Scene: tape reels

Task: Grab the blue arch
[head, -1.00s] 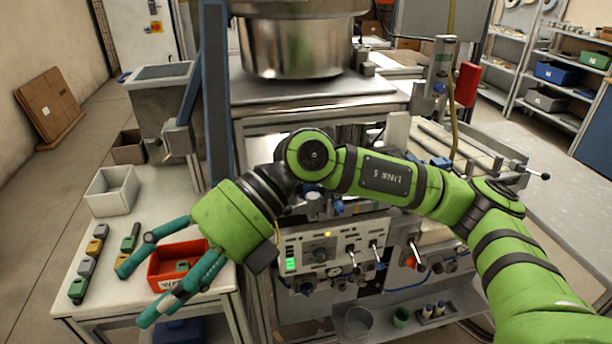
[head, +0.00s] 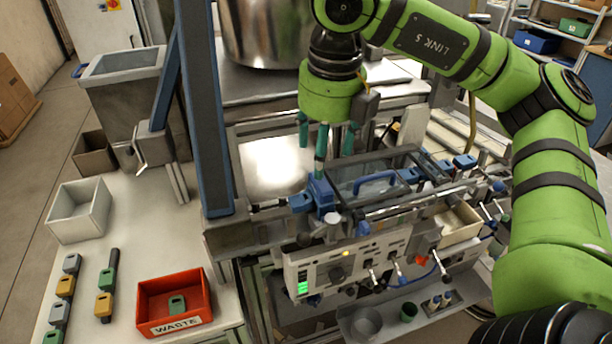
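The blue arch (head: 375,181) is a handle on top of the clear lid (head: 350,170) of the machine, in the middle of the head view. My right gripper (head: 325,158) hangs from the green arm that comes in from the right. Its teal fingers point down and stand apart, with nothing seen between them. It is left of the blue arch and appears higher, near a blue block (head: 320,190) at the lid's left end. I cannot tell whether a finger touches that block. My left gripper is not in view.
A blue post (head: 205,110) stands left of the gripper, and a large metal bowl (head: 262,35) is behind it. The front panel (head: 325,272) has levers. On the left table are a red waste bin (head: 150,290), a white bin (head: 80,210) and several small coloured blocks.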

